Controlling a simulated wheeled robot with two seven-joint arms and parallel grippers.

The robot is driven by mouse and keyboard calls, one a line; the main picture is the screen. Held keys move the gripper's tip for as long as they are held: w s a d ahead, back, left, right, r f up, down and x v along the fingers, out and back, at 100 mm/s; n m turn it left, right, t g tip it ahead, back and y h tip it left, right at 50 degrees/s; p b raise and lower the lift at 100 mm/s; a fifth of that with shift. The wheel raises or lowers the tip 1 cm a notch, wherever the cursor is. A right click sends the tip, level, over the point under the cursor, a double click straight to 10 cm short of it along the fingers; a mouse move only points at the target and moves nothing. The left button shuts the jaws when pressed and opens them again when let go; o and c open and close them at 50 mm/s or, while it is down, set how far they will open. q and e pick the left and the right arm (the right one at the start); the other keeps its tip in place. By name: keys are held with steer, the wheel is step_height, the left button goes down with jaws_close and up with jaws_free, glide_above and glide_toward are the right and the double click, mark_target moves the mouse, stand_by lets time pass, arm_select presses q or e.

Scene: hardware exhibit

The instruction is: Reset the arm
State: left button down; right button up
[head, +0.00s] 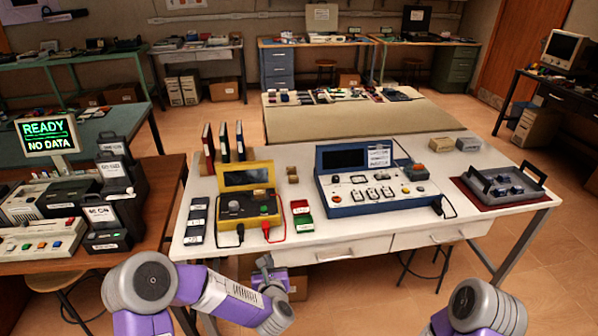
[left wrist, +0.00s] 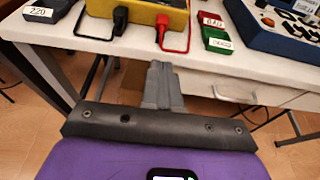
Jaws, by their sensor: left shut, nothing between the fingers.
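My left gripper (head: 266,264) is in front of the white table's front edge, below the yellow device. In the left wrist view its grey fingers (left wrist: 158,82) are together with nothing between them, close to the table edge and apart from everything on top. My left arm is purple and grey and reaches in from the lower left. At the lower right of the head view, only part of my right arm shows; its gripper is out of view.
The white table (head: 300,243) holds a yellow device (head: 250,205), a blue console (head: 372,185), red and green blocks (head: 302,220), and a grey tray (head: 506,186). A brown desk (head: 150,215) with a monitor (head: 47,134) stands left. A stool (head: 425,262) is under the table.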

arm_select(q)
steer(key=s+d+f+m+g+h, duration=0.25)
steer(key=s+f+m, duration=0.25)
steer(key=f+m, duration=0.4)
steer(key=s+d+f+m+g+h, duration=0.2)
steer(key=s+f+m+g+h, duration=0.25)
steer(key=m, duration=0.55)
steer(key=s+f+m+g, duration=0.3)
steer(key=s+f+m, duration=0.1)
steer(key=s+m, duration=0.4)
steer(key=s+f+m+g+h+p, duration=0.1)
steer(key=s+f+m+g, duration=0.2)
steer(key=s+m, duration=0.6)
step_height(320, 180, down, 2)
steer(key=shift+s+f+g, duration=0.15)
steer(key=shift+s+g, duration=0.15)
steer(key=shift+s, duration=0.7)
steer(key=shift+s+a, duration=0.1)
